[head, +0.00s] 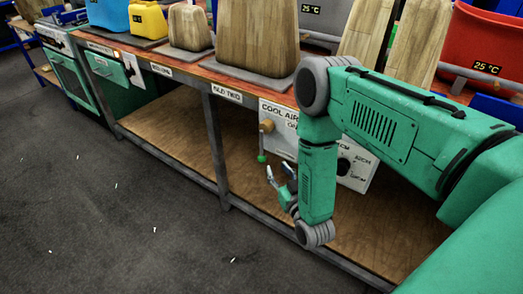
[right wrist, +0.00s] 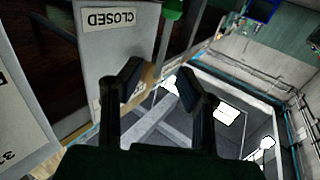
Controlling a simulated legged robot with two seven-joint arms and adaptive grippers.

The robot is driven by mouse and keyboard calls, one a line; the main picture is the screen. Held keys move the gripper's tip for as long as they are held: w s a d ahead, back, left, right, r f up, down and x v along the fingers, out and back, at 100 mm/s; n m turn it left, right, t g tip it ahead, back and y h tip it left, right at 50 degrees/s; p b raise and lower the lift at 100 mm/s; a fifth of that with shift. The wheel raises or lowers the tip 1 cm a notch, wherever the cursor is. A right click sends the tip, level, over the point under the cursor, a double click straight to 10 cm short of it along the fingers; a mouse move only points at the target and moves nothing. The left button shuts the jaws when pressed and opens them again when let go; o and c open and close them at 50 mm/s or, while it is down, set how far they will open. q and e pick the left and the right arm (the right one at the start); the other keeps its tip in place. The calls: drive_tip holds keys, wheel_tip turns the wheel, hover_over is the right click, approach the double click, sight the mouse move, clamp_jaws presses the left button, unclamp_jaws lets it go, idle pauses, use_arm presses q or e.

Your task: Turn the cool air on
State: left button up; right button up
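A white control panel (head: 285,145) lettered "COOL AIR" and "ON" hangs under the bench, partly hidden by my right arm. On its left side are a tan round fitting (head: 267,126) and, below it, a small green knob (head: 262,159). My right gripper (head: 279,177) is open, just below and right of the green knob in the picture, apart from it. In the right wrist view, its fingers (right wrist: 160,88) are spread, the green knob (right wrist: 173,9) is at the top edge, and an upside-down "CLOSED" label (right wrist: 110,18) is on the panel. My left gripper is out of view.
The bench top (head: 200,63) bears wooden blocks (head: 255,35), a yellow container (head: 148,19) and a red container (head: 490,45). A bench leg (head: 215,150) stands left of the panel. The wooden lower shelf (head: 170,135) and grey floor (head: 120,220) are largely clear.

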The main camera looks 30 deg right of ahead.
sight(262, 149)
drive_tip(key=w, duration=0.3)
drive_tip(key=w+b, duration=0.1)
drive_tip(key=w, duration=0.2)
drive_tip(key=w+b, duration=0.1)
drive_tip(key=w, duration=0.2)
drive_tip(key=shift+w+d+r, duration=0.15)
drive_tip(key=shift+w+d, duration=0.15)
drive_tip(key=shift+w, duration=0.05)
drive_tip(key=shift+w+d, duration=0.1)
drive_tip(key=shift+w, duration=0.25)
drive_tip(key=shift+w+d, duration=0.3)
drive_tip(key=shift+d, duration=0.35)
drive_tip(key=shift+a, duration=0.25)
clamp_jaws()
drive_tip(key=shift+a, duration=0.15)
